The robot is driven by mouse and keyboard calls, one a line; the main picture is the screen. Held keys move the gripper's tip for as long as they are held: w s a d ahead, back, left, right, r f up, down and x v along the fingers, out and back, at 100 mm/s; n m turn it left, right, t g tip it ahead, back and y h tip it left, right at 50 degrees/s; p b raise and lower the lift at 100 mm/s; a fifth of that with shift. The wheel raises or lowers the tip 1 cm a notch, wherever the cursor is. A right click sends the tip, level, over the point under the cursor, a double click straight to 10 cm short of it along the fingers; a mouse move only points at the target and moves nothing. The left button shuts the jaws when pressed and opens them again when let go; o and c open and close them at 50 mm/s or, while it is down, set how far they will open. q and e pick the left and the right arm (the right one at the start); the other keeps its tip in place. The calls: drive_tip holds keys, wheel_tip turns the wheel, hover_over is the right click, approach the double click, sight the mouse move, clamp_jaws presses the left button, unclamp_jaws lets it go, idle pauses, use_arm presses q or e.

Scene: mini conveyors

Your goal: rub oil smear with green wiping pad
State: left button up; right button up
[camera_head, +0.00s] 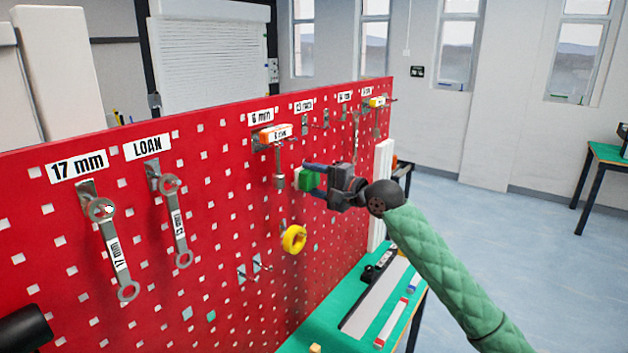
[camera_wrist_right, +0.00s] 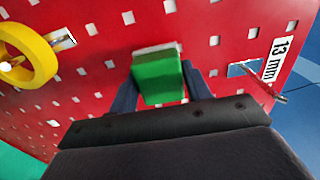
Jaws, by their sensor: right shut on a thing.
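The green wiping pad (camera_head: 308,180) is a small green block in front of the red pegboard (camera_head: 230,185). My right gripper (camera_head: 315,178) is shut on the pad, with its dark blue fingers on either side. In the right wrist view the pad (camera_wrist_right: 158,82) sits between the fingers, with a pale strip along its far edge. The pad is close to the board face; I cannot tell whether it touches. I cannot make out an oil smear in either view; the pad and gripper hide part of the board.
A yellow ring (camera_head: 294,239) hangs below the pad. A tool with an orange-and-white tag (camera_head: 275,133) hangs near it. A green-topped bench (camera_head: 325,325) runs below.

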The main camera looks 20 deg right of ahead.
drive_tip(key=shift+p+x, duration=0.4)
drive_tip(key=shift+x, duration=0.4)
